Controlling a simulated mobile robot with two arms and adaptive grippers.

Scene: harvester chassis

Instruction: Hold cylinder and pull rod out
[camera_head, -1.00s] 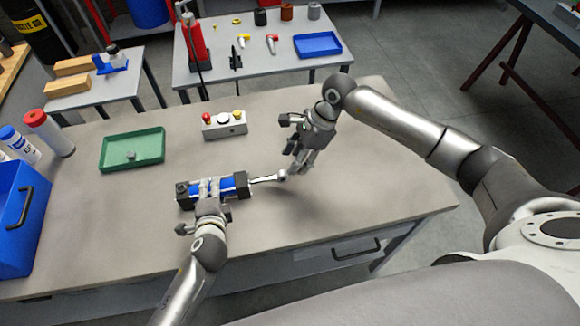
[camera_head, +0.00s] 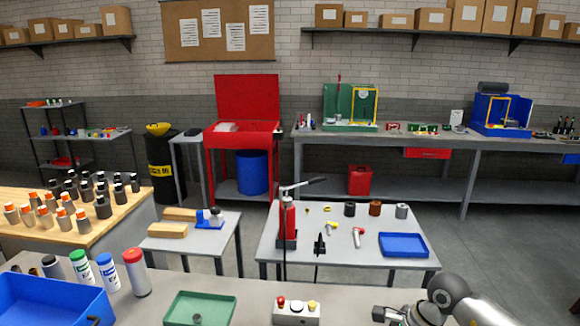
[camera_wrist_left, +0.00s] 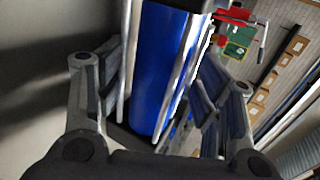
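The blue cylinder (camera_wrist_left: 158,70) with its silver tie rods runs down the middle of the left wrist view, and part of a dark end block (camera_wrist_left: 188,5) shows at the top. My left gripper (camera_wrist_left: 163,78) has a finger on each side of the cylinder and appears closed on it. The cylinder and left gripper are below the head view. My right gripper (camera_head: 392,315) is only partly in the head view, at the bottom edge right of centre. Its fingertips and whatever lies between them are cut off. I cannot make out the pull rod in either view.
On the near workbench are a green tray (camera_head: 218,307), a button box (camera_head: 297,311), a blue bin (camera_head: 50,305) and several bottles. Behind stands a table with a red pump (camera_head: 287,222) and a blue tray (camera_head: 403,245).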

